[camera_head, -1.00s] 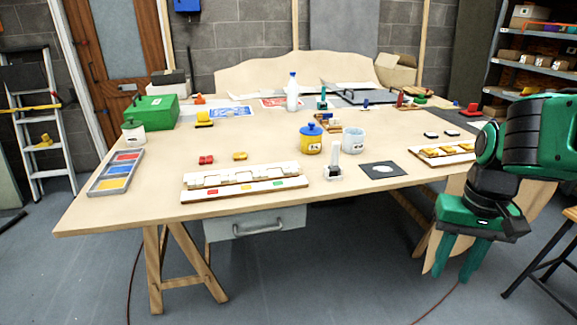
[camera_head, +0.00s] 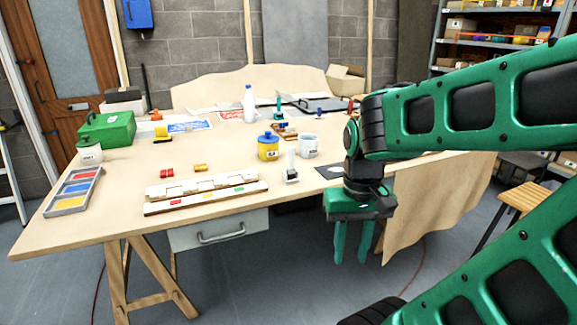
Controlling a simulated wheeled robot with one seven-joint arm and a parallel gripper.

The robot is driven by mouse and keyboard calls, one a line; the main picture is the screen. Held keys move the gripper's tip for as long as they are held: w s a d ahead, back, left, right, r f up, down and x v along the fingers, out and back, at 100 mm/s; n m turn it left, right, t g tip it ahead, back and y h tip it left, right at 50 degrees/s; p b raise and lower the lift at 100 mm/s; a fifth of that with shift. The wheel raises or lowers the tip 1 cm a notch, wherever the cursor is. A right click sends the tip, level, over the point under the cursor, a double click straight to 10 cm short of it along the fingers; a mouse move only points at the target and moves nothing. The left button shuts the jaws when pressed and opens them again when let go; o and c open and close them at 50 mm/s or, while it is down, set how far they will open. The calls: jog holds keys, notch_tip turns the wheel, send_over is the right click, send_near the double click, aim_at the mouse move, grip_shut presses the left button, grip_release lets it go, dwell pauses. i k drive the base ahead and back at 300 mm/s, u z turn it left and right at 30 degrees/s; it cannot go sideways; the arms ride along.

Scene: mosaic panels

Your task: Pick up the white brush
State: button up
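The white brush (camera_head: 291,166) appears to be the small upright white piece with a broad grey-white foot, standing on the wooden table (camera_head: 90,230) near its front edge. It is right of the white slotted rack and in front of the white mug. My gripper (camera_head: 353,243) points down, to the right of the brush and nearer to me, in front of the table's front edge. Its two green fingers are apart with nothing visible between them. My arm hides the right part of the table.
A yellow jar with a blue lid (camera_head: 268,147) and a white mug (camera_head: 307,146) stand close behind the brush. A white slotted rack (camera_head: 205,190) lies to its left. A dark square sheet (camera_head: 328,171) lies to its right, and a stool (camera_head: 525,200) stands at right.

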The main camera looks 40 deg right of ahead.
aim_at(290, 171)
jog(key=u, duration=0.05)
jog(key=i, duration=1)
jog(key=z, duration=0.05)
